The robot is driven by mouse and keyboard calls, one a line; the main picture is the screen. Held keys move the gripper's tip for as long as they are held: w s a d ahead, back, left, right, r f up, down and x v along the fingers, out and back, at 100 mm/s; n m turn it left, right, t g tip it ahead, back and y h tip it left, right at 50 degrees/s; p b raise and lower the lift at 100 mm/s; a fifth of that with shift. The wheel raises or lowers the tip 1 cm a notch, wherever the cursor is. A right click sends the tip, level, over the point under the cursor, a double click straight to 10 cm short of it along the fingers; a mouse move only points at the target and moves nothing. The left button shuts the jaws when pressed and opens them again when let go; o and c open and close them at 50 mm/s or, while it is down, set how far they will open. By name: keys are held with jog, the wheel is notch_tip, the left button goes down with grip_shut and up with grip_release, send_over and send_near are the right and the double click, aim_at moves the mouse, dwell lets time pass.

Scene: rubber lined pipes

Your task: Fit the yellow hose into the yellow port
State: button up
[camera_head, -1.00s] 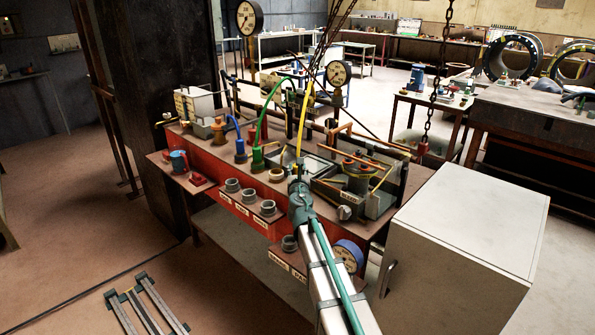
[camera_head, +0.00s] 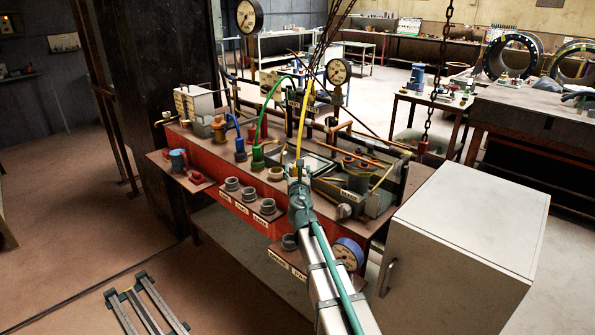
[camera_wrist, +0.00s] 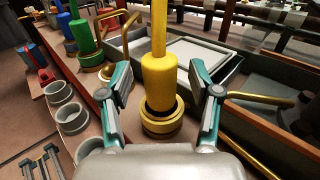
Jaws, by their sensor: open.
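The yellow hose (camera_head: 303,130) hangs from above down to my gripper. In the wrist view, its thick yellow end (camera_wrist: 160,82) is upright between my fingers. Just below it is a yellow-brass ring (camera_wrist: 160,122), apparently the yellow port, with a dark band between the two. I cannot tell whether the end sits inside the ring or just above it. My gripper (camera_wrist: 161,70) is open, with one finger on each side of the hose end and a visible gap to each. In the head view, my gripper hides the hose's lower end and the ring.
Green (camera_wrist: 85,38) and blue (camera_wrist: 67,26) hose ends stand to the left. A brass ring (camera_head: 277,174) and several grey collars (camera_head: 248,193) are also left. A grey framed tray (camera_wrist: 190,52) lies behind the hose end. A dark box with brass pipes (camera_wrist: 262,100) is close on the right.

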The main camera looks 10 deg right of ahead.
jog(key=s+a, duration=0.1)
jog(key=s, duration=0.9)
jog(key=shift+s+a, duration=0.25)
jog(key=shift+s, duration=0.1)
jog(key=shift+r, duration=0.1)
